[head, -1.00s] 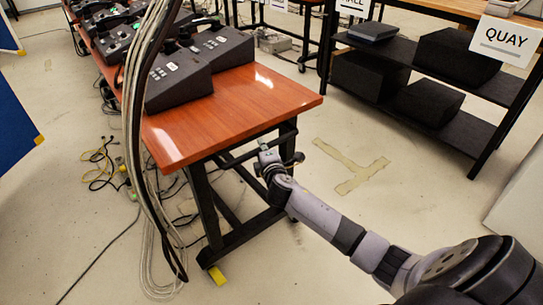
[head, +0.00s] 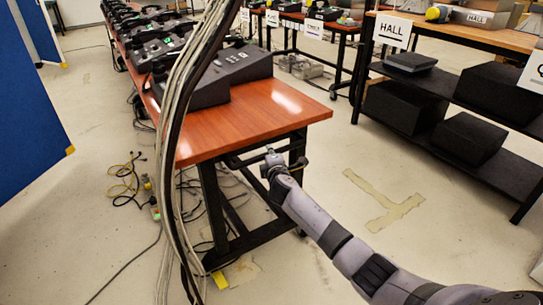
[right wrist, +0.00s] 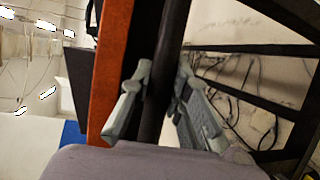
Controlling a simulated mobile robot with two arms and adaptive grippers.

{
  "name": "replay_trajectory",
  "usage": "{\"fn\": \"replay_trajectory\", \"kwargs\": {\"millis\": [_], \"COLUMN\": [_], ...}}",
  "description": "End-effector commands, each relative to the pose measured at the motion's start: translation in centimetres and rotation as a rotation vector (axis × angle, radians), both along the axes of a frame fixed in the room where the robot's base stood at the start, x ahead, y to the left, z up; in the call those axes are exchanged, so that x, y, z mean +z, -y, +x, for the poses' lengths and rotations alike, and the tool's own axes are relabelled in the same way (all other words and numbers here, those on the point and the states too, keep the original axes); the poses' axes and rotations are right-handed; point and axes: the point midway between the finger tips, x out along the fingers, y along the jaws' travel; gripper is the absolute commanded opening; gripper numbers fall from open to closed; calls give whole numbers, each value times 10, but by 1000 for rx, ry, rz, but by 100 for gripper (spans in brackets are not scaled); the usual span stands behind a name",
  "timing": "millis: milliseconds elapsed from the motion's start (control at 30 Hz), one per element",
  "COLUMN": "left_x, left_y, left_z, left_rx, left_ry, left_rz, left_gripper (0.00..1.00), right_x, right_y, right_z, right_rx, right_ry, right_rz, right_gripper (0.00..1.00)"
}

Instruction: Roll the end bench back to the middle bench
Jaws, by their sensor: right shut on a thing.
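The end bench (head: 262,112) has a glossy orange-red top and a black frame. It stands in the middle of the head view, with grey desk consoles (head: 232,72) on its far part. My right gripper (head: 271,160) is at the bench's near end, below the top. In the right wrist view its two fingers (right wrist: 155,100) are closed around a dark bar (right wrist: 160,85) of the frame, beside the orange top's edge (right wrist: 113,70). More consoles run beyond in a line; hanging cables hide any gap to the middle bench. My left gripper is not in view.
Hanging cables (head: 180,165) cross the head view. Loose cords (head: 125,185) lie on the floor left of the bench. A black shelf (head: 455,90) stands right, blue panels (head: 30,110) left. The floor around the T-shaped tape mark (head: 385,205) is clear.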

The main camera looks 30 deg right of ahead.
Motion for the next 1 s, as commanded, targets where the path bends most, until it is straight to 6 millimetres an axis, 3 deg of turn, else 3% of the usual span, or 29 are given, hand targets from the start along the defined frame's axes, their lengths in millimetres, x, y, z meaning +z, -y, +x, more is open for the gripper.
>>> {"fn": "replay_trajectory", "kwargs": {"millis": [267, 300, 567, 1000], "left_x": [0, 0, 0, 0], "left_y": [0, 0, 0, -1], "left_z": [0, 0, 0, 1], "left_rx": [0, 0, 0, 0], "left_ry": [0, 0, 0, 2], "left_rz": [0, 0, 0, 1], "left_gripper": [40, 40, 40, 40], "right_x": [1, 1, 1, 1], "right_y": [-2, -1, 0, -1], "right_z": [0, 0, 0, -5], "right_rx": [2, 2, 0, -1], "right_ry": [0, 1, 1, 1], "right_rz": [-2, -1, -1, 0], "right_gripper": [0, 19, 37, 38]}}
